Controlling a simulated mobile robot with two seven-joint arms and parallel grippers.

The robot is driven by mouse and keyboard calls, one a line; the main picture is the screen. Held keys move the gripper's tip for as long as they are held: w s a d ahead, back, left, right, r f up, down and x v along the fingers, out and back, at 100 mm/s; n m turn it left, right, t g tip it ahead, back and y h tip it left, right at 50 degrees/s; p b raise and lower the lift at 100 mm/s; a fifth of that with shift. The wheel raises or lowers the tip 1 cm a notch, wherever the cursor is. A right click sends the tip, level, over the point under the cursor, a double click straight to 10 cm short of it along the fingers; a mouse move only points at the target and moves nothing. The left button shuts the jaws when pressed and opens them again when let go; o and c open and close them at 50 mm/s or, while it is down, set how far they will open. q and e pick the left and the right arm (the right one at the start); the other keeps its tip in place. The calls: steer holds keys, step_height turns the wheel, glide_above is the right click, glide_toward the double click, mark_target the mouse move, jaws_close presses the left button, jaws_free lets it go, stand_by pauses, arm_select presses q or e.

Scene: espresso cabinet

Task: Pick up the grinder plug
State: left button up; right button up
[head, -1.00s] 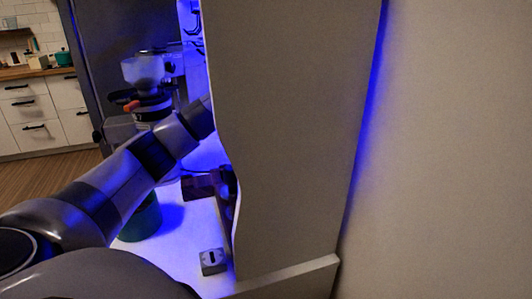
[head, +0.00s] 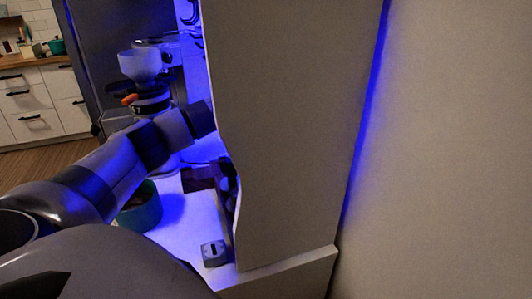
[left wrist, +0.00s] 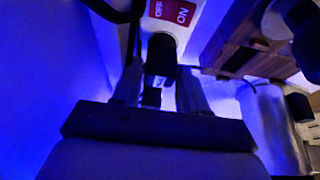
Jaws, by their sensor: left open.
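In the left wrist view, a black cylindrical plug-like piece (left wrist: 161,54), apparently the grinder plug, stands between the fingertips of my left gripper (left wrist: 160,76). The fingers are apart, one on each side of it; I cannot tell whether either touches it. A smaller dark block (left wrist: 152,97) shows lower between the fingers. In the head view my left arm reaches behind the tall cabinet panel (head: 285,130), which hides the gripper and plug. The grinder (head: 148,85) stands behind the arm at the left. My right gripper is not in view.
In the head view, a green pot (head: 143,212) and a small grey slotted block (head: 214,253) sit on the white surface.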

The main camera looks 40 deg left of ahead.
arm_select(q)
jaws_close()
steer(key=shift+r, duration=0.1)
